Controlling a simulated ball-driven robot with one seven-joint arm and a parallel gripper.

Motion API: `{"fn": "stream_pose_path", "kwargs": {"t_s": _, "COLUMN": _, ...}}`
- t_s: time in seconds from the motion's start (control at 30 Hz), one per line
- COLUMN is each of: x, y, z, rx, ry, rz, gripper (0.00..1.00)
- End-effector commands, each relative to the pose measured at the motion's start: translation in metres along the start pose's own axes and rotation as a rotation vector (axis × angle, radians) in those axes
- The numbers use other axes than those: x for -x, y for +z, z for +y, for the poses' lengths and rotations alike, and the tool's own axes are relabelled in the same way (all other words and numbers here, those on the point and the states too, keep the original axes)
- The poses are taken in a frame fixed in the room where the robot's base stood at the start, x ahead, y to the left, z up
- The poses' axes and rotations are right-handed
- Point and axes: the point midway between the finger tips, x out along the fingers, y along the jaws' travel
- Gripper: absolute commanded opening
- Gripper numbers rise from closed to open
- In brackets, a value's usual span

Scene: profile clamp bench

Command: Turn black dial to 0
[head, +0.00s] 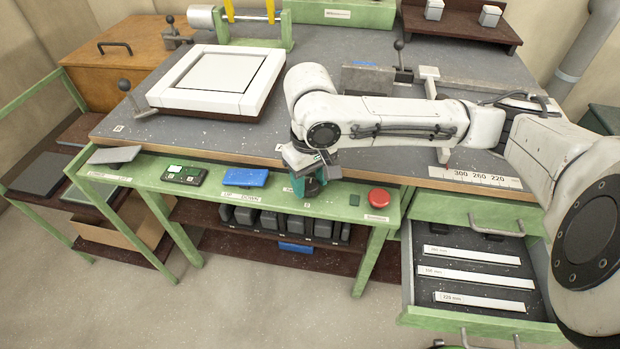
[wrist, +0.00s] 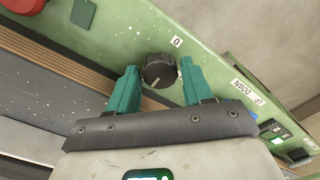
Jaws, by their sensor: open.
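The black dial (wrist: 158,70) is a round ribbed knob on the green front rail (wrist: 205,55). Its pale pointer line shows on the side nearer my gripper. The "0" label (wrist: 177,41) sits on the rail just beyond the dial, and the line does not point at it. My gripper (wrist: 158,66) is open, with one teal finger on each side of the dial; whether either finger touches it I cannot tell. In the head view my gripper (head: 313,182) is down at the rail and largely hides the dial.
An open drawer (head: 470,305) with white strips juts out at right.

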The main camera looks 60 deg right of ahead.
Motion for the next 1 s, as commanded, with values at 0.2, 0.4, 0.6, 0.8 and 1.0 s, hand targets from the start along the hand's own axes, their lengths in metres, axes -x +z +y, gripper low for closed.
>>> {"fn": "stream_pose_path", "kwargs": {"t_s": 0.2, "x": 0.0003, "y": 0.0, "z": -0.0001, "rx": 0.0, "ry": 0.0, "rz": 0.0, "gripper": 0.32}}
{"fn": "stream_pose_path", "kwargs": {"t_s": 0.4, "x": 0.0004, "y": 0.0, "z": -0.0002, "rx": 0.001, "ry": 0.0, "rz": 0.0, "gripper": 0.13}}
{"fn": "stream_pose_path", "kwargs": {"t_s": 0.6, "x": 0.0007, "y": 0.0, "z": -0.0003, "rx": 0.007, "ry": -0.001, "rz": 0.0, "gripper": 0.09}}
{"fn": "stream_pose_path", "kwargs": {"t_s": 0.8, "x": 0.0014, "y": -0.0002, "z": -0.0001, "rx": 0.063, "ry": -0.001, "rz": 0.0, "gripper": 0.09}}
{"fn": "stream_pose_path", "kwargs": {"t_s": 1.0, "x": 0.002, "y": -0.0002, "z": -0.0005, "rx": 0.191, "ry": -0.003, "rz": 0.0, "gripper": 0.09}}
